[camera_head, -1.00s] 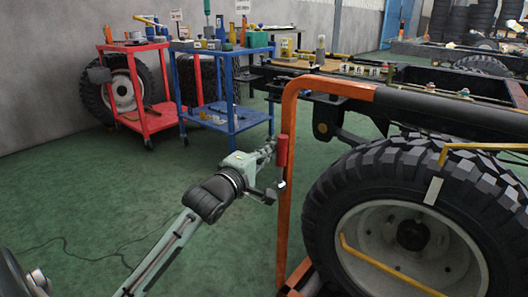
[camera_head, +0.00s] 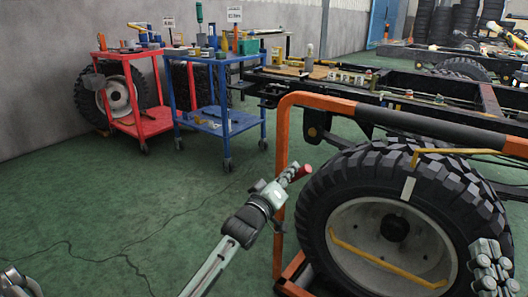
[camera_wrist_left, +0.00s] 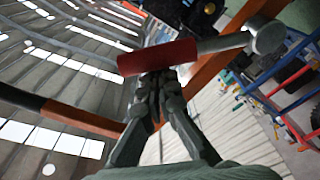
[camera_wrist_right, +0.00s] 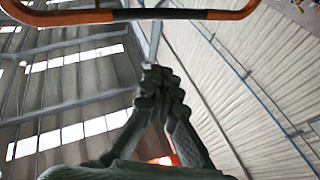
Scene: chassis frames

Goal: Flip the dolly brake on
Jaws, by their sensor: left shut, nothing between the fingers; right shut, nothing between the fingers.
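The brake lever's red grip (camera_head: 304,171) shows beside the upright of the dolly's orange frame (camera_head: 283,140), tilted and pointing up to the right. In the left wrist view the red grip (camera_wrist_left: 157,57) lies across the fingertips, with a grey rod (camera_wrist_left: 222,43) running to a round pivot (camera_wrist_left: 265,38). My left gripper (camera_head: 286,180) is shut and empty, its closed tips against or just beside the grip; contact is not certain. My right gripper (camera_head: 490,265) is shut and empty in front of the wheel's lower right; its tips (camera_wrist_right: 156,75) also show in the right wrist view.
A large tyre (camera_head: 330,185) stands in the dolly, with a yellow bar (camera_head: 385,262) across its hub. A black-sleeved top bar (camera_head: 430,127) runs above it. A blue cart (camera_head: 222,122) and a red cart (camera_head: 140,125) stand behind. The green floor on the left is clear.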

